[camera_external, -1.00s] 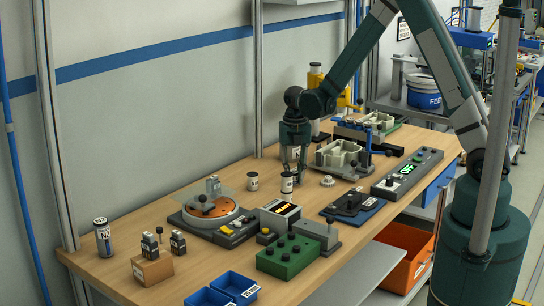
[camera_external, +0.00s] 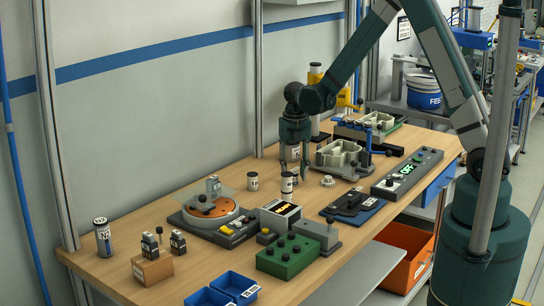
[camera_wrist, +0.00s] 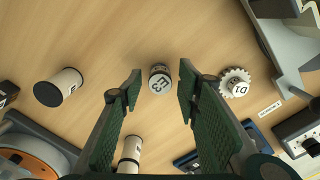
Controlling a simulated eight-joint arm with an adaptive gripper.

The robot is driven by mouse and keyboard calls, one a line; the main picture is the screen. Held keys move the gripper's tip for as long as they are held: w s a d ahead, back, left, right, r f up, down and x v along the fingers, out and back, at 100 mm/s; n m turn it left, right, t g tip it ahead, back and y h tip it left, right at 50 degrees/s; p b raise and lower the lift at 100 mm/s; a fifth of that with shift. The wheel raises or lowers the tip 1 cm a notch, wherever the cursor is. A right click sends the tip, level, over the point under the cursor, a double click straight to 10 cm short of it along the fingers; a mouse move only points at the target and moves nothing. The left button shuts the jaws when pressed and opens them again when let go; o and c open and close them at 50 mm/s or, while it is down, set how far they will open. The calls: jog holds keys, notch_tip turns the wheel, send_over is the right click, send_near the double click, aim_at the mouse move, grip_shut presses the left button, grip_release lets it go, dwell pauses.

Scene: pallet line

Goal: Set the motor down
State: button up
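A small dark-and-white cylinder marked E3 (camera_wrist: 160,80), which looks like the motor, stands upright on the wooden table in the wrist view. My gripper (camera_wrist: 160,76) is open above it, with one finger on each side and a gap to both. In the external view my gripper (camera_external: 293,173) points straight down at the middle of the table. There the E3 cylinder is mostly hidden behind my fingers and a nearer cylinder (camera_external: 286,183).
A grey housing in a fixture (camera_external: 339,157) stands behind the gear. A turntable with an orange disc (camera_external: 212,208) is at the left front.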

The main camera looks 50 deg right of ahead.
aim_at(295, 173)
notch_tip(295, 173, up, 11)
jog(key=shift+f, duration=0.2)
dwell(0.4)
dwell(0.6)
jog(key=s+a+r+m+t, duration=0.2)
jog(key=s+r+m, duration=0.5)
jog(key=s+r, duration=0.1)
jog(key=s+a+r+m+t, duration=0.1)
jog(key=s+a+r+m, duration=0.1)
jog(key=s+r+m, duration=0.5)
jog(key=s+a+r+m+t, duration=0.1)
jog(key=s+r+m+t, duration=0.1)
jog(key=s+m, duration=0.4)
jog(key=s+a+r+m+t, duration=0.1)
jog(key=s+r+m+t, duration=0.1)
jog(key=s+m, duration=0.5)
jog(key=shift+s, duration=2.1)
